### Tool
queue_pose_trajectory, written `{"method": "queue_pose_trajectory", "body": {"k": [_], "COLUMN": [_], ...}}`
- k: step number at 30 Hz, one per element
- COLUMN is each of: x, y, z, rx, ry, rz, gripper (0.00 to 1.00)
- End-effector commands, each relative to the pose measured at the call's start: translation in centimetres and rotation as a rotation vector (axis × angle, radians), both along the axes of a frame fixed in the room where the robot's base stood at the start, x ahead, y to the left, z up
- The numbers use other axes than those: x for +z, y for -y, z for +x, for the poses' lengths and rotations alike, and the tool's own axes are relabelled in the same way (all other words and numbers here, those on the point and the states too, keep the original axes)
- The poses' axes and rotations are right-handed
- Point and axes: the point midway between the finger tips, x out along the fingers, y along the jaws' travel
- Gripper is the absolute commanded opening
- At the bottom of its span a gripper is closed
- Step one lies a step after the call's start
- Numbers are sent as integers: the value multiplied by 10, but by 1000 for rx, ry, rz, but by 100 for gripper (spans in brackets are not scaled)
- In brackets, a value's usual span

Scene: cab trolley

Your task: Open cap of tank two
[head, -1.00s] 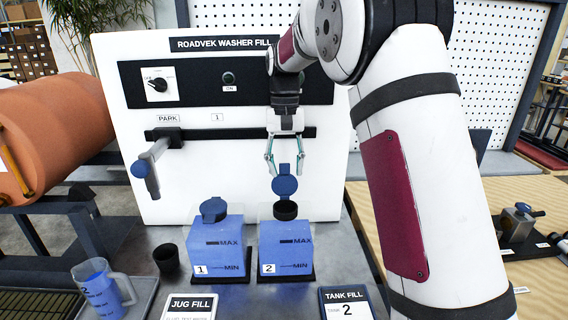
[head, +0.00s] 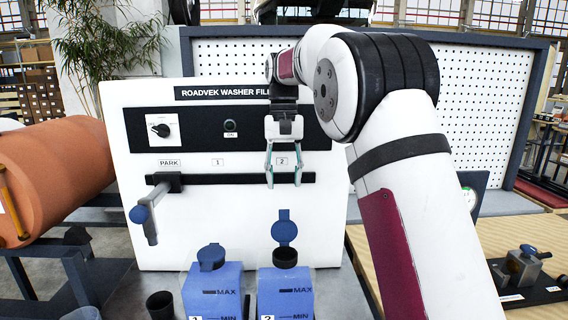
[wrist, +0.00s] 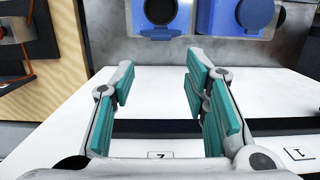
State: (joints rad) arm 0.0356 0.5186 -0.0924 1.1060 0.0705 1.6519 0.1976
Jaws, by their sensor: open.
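Tank two (head: 286,297) is a blue box on the right of the pair, marked 2, with a dark round filler neck (head: 285,257) on top. Its blue cap (head: 284,228) stands hinged up behind the neck, so the neck is open. In the wrist view the open neck (wrist: 160,10) shows at the top edge, with part of the cap just below it. My gripper (head: 284,185) is open and empty. It hangs above the raised cap, in front of the white panel, apart from the cap. Its teal finger pads show in the wrist view (wrist: 165,90).
Tank one (head: 212,294) stands to the left with its blue cap (head: 211,256) tilted over its top. A dark cup (head: 160,304) stands at front left.

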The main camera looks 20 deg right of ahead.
Motion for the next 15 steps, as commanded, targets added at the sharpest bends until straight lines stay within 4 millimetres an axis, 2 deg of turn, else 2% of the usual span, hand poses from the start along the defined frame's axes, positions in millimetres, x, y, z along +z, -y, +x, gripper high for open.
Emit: {"method": "queue_pose_trajectory", "body": {"k": [6, 15], "x": [25, 35], "y": [1, 1], "z": [4, 4], "rx": [0, 0], "ry": [0, -2], "rz": [0, 1], "gripper": [42, 42]}}
